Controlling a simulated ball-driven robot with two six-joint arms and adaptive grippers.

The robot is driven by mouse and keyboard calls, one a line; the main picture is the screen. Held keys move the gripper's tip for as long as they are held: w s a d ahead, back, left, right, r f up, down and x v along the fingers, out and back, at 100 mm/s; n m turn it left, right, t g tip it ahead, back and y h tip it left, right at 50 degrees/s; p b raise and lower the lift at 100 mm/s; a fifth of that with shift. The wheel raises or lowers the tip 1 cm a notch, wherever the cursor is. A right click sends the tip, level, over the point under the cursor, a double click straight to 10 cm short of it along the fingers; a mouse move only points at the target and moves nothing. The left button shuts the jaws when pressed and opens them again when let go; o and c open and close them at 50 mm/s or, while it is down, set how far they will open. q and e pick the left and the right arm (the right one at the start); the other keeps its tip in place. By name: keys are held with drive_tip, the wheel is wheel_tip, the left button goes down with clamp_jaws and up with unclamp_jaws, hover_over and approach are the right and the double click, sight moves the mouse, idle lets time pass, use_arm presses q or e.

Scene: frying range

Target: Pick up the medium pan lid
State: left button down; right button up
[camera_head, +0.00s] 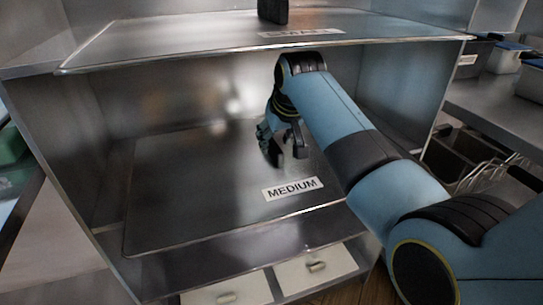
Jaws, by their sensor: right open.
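The medium pan lid (190,190) is a flat, dark metal rectangle with a white "MEDIUM" label (292,189) near its front edge. It lies on the lower shelf of the steel cabinet. My right gripper (286,153) is open above the lid, behind the label, pointing downward. Its dark fingers are over the lid's middle to right part. A handle on the medium lid cannot be made out among the fingers, and I cannot tell whether they touch anything. My left gripper is not in view.
Above is another flat lid (190,42) with a label reading "SMALL" and an upright black handle (272,10). Cabinet side walls stand left and right. White drawers (316,268) are below. At right are a counter with containers and wire baskets (462,155).

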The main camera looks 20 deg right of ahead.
sight(272, 140)
drive_tip(key=w+f+b, duration=0.1)
drive_tip(key=w+f, duration=0.1)
drive_tip(key=w, duration=0.1)
drive_tip(key=shift+f, duration=0.35)
drive_tip(key=shift+f, duration=0.1)
drive_tip(key=shift+f, duration=0.1)
clamp_jaws()
drive_tip(key=shift+s, duration=0.1)
idle(0.5)
